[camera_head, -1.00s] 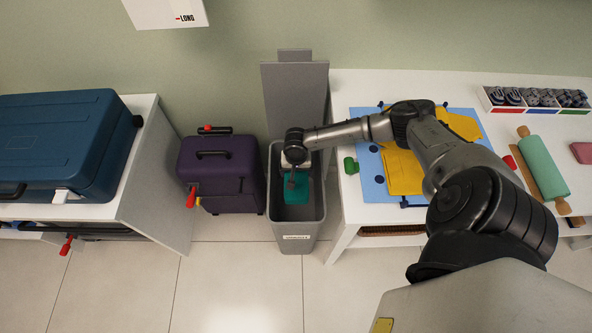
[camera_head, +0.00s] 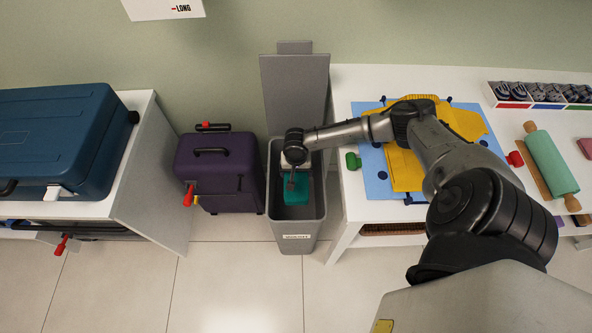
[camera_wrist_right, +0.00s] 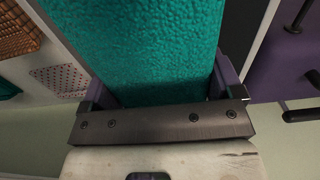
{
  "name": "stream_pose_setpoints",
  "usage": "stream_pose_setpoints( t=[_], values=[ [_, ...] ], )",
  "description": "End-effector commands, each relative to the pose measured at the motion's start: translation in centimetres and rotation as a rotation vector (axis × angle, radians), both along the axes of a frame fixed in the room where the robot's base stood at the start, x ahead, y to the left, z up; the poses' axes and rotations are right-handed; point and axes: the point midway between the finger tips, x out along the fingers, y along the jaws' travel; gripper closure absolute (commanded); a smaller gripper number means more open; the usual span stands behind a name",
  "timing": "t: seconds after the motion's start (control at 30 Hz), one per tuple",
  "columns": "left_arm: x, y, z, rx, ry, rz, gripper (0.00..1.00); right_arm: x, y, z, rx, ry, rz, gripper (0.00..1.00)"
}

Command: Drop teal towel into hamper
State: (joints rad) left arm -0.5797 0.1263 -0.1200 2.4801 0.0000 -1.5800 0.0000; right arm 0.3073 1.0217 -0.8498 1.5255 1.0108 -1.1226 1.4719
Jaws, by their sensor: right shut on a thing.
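The teal towel (camera_head: 293,193) shows inside the mouth of the grey hamper (camera_head: 311,222), whose lid stands open at the back. My right gripper (camera_head: 290,182) is over the hamper opening and shut on the towel. In the right wrist view the textured teal towel (camera_wrist_right: 145,45) fills the space between my right gripper's fingers (camera_wrist_right: 160,95). Whether the towel touches the hamper's floor or walls is hidden. My left gripper is not in view.
A purple suitcase (camera_head: 225,165) stands on the floor just left of the hamper. A white table (camera_head: 345,215) with a blue board (camera_head: 372,180) and yellow cloth (camera_head: 402,172) is close on the right. A blue case (camera_head: 55,140) lies on the left shelf.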

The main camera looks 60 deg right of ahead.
Motion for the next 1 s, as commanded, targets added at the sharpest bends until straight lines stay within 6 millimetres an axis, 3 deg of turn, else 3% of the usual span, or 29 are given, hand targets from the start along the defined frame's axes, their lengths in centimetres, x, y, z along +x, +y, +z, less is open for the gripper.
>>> stream_pose_setpoints(
  t=[1.0],
  values=[
    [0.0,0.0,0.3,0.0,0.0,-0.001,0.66,0.0,0.0,-1.1,0.0,0.0,-0.001,0.27]
  ],
)
